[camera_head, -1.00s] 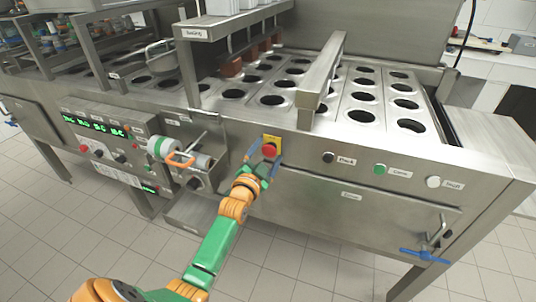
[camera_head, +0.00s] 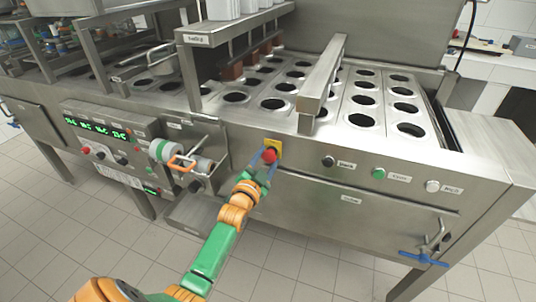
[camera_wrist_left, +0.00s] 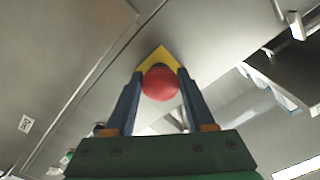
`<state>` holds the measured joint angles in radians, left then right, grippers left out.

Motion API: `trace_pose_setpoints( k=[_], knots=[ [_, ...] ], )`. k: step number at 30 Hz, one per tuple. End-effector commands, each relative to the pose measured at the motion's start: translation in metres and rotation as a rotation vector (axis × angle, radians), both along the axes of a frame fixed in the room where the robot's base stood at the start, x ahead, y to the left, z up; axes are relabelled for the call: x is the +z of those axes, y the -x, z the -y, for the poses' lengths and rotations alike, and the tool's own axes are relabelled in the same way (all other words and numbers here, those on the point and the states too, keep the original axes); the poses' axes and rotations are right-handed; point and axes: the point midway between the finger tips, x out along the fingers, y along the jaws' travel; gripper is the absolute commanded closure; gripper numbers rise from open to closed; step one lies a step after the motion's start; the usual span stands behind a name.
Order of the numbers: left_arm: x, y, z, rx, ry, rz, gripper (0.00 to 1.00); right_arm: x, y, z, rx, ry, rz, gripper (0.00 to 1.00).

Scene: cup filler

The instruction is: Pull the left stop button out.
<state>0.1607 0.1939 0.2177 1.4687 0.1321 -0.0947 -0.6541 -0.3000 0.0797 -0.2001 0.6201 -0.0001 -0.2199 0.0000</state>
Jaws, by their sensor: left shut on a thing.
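The left stop button (camera_head: 269,156) is a red knob on a yellow plate (camera_head: 274,144) on the steel front panel of the machine. My left gripper (camera_head: 264,162) is at the button, its blue fingers on either side of it. In the left wrist view the red button (camera_wrist_left: 160,84) sits between the two fingertips (camera_wrist_left: 159,90), with the yellow plate (camera_wrist_left: 157,58) behind it. The fingers are shut on the button. Whether the knob stands out from its plate is hard to tell. My right gripper is not in view.
Black (camera_head: 328,161), green (camera_head: 379,173) and white (camera_head: 432,186) buttons line the panel to the right. A blue handle (camera_head: 424,258) juts out at lower right.

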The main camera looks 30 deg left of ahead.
Motion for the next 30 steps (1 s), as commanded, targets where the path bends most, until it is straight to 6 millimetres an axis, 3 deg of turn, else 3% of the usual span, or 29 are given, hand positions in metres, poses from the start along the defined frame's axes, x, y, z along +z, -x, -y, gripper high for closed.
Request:
trace_pose_setpoints(
  k=[4,5,8,18,30],
  knots=[
    [-0.003,0.000,0.000,-0.001,0.002,-0.005,1.00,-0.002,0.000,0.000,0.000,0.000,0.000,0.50],
    [-0.004,0.000,0.000,0.000,0.003,-0.006,0.41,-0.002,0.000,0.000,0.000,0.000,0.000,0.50],
    [-0.004,0.000,0.000,-0.001,0.003,-0.005,0.15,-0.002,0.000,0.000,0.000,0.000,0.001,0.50],
    [-0.003,0.004,0.001,-0.001,0.002,-0.005,0.15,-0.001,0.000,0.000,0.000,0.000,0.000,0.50],
    [-0.003,0.067,0.016,0.000,0.003,-0.004,0.15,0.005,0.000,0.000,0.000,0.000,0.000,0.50]
  ],
)
